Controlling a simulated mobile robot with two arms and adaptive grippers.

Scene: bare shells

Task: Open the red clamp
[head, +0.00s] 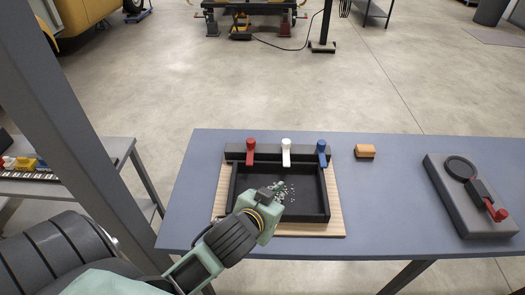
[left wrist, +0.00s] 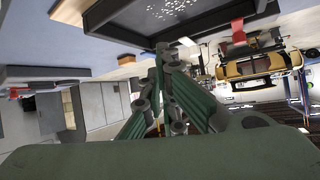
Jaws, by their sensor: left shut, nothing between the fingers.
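My right gripper is out of view.
The tray holds small pale bits (head: 289,195) and sits on a wooden board (head: 335,205) on the blue-grey table (head: 390,215). An orange-brown block (head: 365,151) lies right of the blue clamp. A grey slab (head: 450,205) with a black ring and red handle is farther right.

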